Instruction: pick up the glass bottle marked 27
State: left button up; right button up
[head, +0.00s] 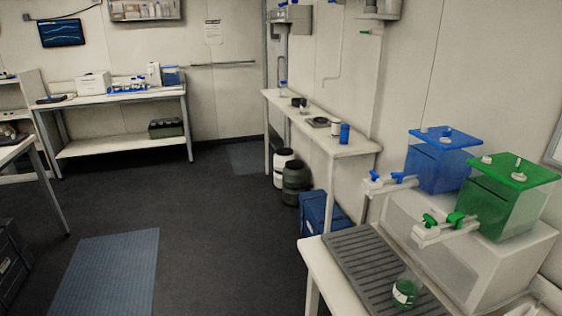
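A small clear glass bottle (407,289) with a green label or green content stands on the dark ribbed drip tray (352,250) at the lower right. A pale mark shows on it, but it is too small to read as 27. It stands below the taps of the green tank (503,200). Several small bottles with blue caps (128,84) stand on the far left bench, and their marks cannot be read. Neither of my grippers shows in the head view.
A blue tank (437,163) stands beside the green one on a white base. A narrow white bench (318,128) runs along the right wall, with drums (296,182) and a blue box (322,213) by it. Dark floor with a blue mat (112,270) is clear in the middle.

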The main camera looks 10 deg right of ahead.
aim_at(409, 286)
jog(key=z, duration=1.35)
